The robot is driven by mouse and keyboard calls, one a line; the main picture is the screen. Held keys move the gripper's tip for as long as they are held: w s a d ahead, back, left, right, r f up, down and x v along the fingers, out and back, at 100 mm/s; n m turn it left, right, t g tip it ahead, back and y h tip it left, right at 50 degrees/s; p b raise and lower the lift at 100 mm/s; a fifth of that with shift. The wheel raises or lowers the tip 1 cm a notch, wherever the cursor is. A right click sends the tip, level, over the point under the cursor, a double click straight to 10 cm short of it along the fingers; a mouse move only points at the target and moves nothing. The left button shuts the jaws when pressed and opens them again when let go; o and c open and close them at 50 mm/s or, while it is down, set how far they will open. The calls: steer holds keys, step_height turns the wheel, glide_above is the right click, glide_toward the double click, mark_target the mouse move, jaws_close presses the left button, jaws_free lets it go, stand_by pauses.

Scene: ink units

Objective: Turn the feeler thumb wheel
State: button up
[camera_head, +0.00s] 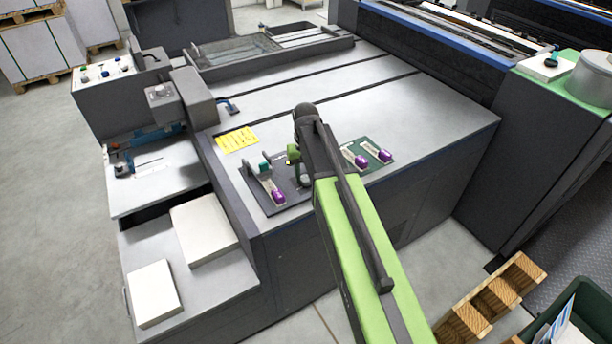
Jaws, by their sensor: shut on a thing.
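My green and black arm reaches from the bottom of the head view to a dark plate (293,200) on the grey machine top. My gripper (284,163) is low over this plate, shut on a small part that I take for the feeler thumb wheel. The wheel is mostly hidden by the jaws and too small to make out. To the left of the jaws, a teal-topped fitting (265,167) stands on the plate. A pale lever with a purple end (277,196) lies just below it.
Two more purple-ended levers (384,156) sit on a dark green plate right of my wrist. A yellow label (237,140) lies to the left. A control box (103,73) stands at the machine's left end. Wooden blocks (497,298) and a green crate (577,317) are at lower right.

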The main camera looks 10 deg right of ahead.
mark_target(305, 178)
jaws_close()
steer(key=m, duration=0.4)
steer(key=o, duration=1)
jaws_free()
step_height(305, 178, up, 17)
steer(key=p, duration=1.7)
steer(key=shift+r, duration=0.2)
